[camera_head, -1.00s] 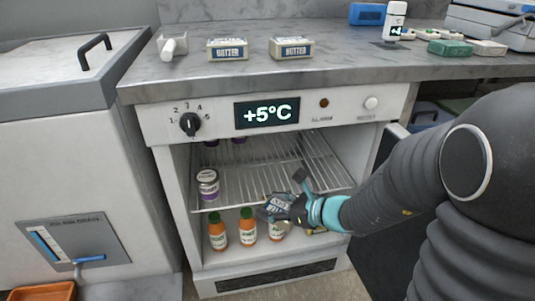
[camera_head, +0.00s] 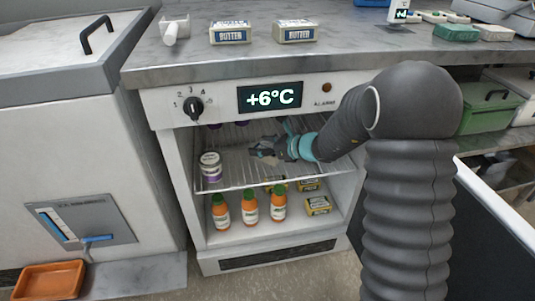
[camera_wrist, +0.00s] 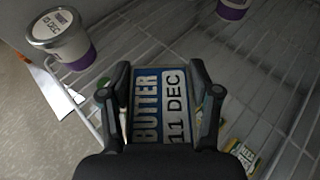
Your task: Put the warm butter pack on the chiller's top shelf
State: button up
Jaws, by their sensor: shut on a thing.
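A butter pack (camera_wrist: 147,105) with a blue label reading "BUTTER" and "11 DEC" is between the fingers of my gripper (camera_wrist: 160,72) in the wrist view. The gripper is shut on it. In the head view my gripper (camera_head: 264,150) is inside the open chiller (camera_head: 215,87), at the level of the wire top shelf (camera_head: 235,177). The pack is hard to make out there. Shelf wires show beneath it in the wrist view; I cannot tell whether it touches them.
A white tub (camera_head: 211,167) with a purple band stands at the top shelf's front left; purple-banded tubs stand farther back. Orange bottles (camera_head: 250,207) and yellow packs (camera_head: 318,205) are below. Two butter packs (camera_head: 230,32) (camera_head: 294,31) lie on the counter. The shelf's middle has free room.

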jog(key=shift+f, duration=1.7)
jog(key=shift+f, duration=0.2)
jog(key=o, duration=1.4)
jog(key=shift+r, duration=0.15)
